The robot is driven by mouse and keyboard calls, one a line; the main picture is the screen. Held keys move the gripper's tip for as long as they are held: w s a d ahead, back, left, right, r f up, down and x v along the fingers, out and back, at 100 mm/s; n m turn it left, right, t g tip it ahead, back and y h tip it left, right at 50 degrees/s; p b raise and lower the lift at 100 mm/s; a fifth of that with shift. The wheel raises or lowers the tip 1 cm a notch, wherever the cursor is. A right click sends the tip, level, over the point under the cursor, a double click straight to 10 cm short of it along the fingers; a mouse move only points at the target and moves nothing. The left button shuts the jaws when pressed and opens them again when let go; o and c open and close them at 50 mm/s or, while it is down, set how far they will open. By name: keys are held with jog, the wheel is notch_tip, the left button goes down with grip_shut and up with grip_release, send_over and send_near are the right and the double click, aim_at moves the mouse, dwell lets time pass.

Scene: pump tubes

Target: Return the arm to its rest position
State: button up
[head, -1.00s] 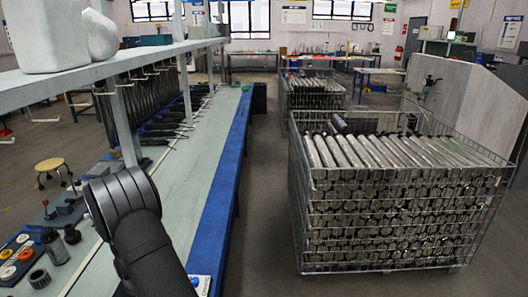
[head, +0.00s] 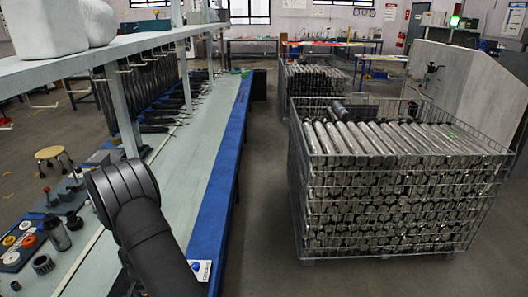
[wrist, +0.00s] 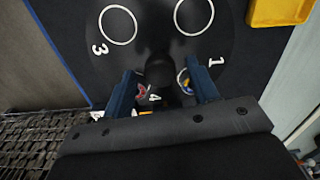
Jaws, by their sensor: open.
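In the wrist view my gripper (wrist: 160,68) is open, with its two blue fingers apart. Between the fingers is a dark rounded knob, and the fingers are over a black disc (wrist: 95,72) with white circles and numbers. I see no tube in the fingers. In the head view a dark link of my arm rises at the lower left in front of the workbench (head: 190,150); the gripper itself is outside that view.
A wire crate (head: 380,258) full of metal tubes stands on the right, with another crate behind it. A shelf (head: 130,63) overhangs the bench. A yellow bin (wrist: 278,12) is at the wrist view's top right. The aisle floor is clear.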

jog(key=shift+m, duration=0.4)
jog(key=o, duration=1)
jog(key=w+a+r+n, duration=0.2)
jog(key=r+n, duration=0.7)
jog(key=r, duration=0.1)
jog(key=w+a+r+n, duration=0.3)
jog(key=r+n, duration=0.5)
jog(key=r, duration=0.2)
jog(key=f, duration=0.9)
jog(key=shift+s+d+f, duration=0.1)
jog(key=shift+d+f, duration=0.15)
jog(key=shift+r, duration=0.1)
notch_tip(320, 180, up, 10)
jog(key=shift+f, duration=0.1)
